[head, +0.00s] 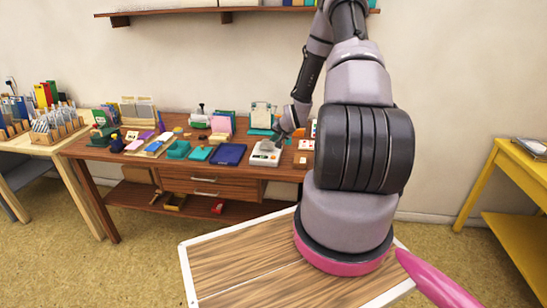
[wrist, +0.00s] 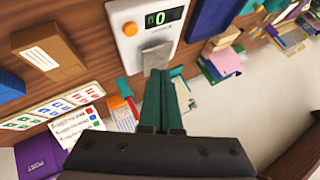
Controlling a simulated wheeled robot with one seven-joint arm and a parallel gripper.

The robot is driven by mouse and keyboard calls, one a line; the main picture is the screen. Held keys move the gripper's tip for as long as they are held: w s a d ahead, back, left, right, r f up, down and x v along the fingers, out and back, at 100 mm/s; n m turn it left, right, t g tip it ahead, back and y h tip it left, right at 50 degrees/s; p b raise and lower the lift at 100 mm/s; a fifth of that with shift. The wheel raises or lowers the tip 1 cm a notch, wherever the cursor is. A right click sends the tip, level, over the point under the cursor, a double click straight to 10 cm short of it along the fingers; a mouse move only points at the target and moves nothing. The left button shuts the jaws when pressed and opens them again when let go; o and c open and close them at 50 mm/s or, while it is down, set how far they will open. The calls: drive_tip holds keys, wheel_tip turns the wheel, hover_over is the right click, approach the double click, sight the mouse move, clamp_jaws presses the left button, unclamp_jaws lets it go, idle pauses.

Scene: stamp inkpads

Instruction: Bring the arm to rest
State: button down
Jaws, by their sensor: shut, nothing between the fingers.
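My gripper (head: 279,134) is over the wooden desk (head: 130,153), close to the back side of a white scale (head: 265,154). In the wrist view the dark green fingers (wrist: 158,76) are together with nothing between them. Their tips overlap the edge of the scale's grey plate in that view; I cannot tell if they touch it. The scale (wrist: 131,42) has a green display and an orange button. My arm reaches across the right half of the head view and hides part of the desk's right end.
A dark blue tray (head: 229,154), teal pads (head: 199,153) and several small items crowd the desk. In the wrist view a brown box (wrist: 48,50) and cards (wrist: 85,95) lie near the scale. A wall shelf (head: 226,17) is above, a yellow table (head: 515,165) at right.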

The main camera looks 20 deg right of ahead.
drive_tip(key=shift+r, duration=0.1)
idle(0.3)
drive_tip(key=s+a+r+n+g, duration=0.1)
drive_tip(key=s+a+r, duration=0.15)
drive_tip(key=r, duration=0.75)
drive_tip(key=s+a+r+n+h, duration=0.15)
drive_tip(key=s+r, duration=0.25)
drive_tip(key=r, duration=0.6)
drive_tip(key=s+a+r+g, duration=0.1)
drive_tip(key=s+a+r, duration=0.2)
drive_tip(key=r, duration=0.7)
drive_tip(key=s+a+r+y, duration=0.1)
drive_tip(key=s+a+r, duration=0.2)
drive_tip(key=s, duration=0.5)
drive_tip(key=s+a+r+n+y, duration=0.1)
drive_tip(key=s+a+r, duration=0.3)
drive_tip(key=s, duration=0.5)
drive_tip(key=s+a+r+n+y, duration=0.1)
drive_tip(key=s+a+r, duration=0.3)
drive_tip(key=s, duration=0.5)
wheel_tip(320, 180, up, 2)
drive_tip(key=shift+r, duration=0.25)
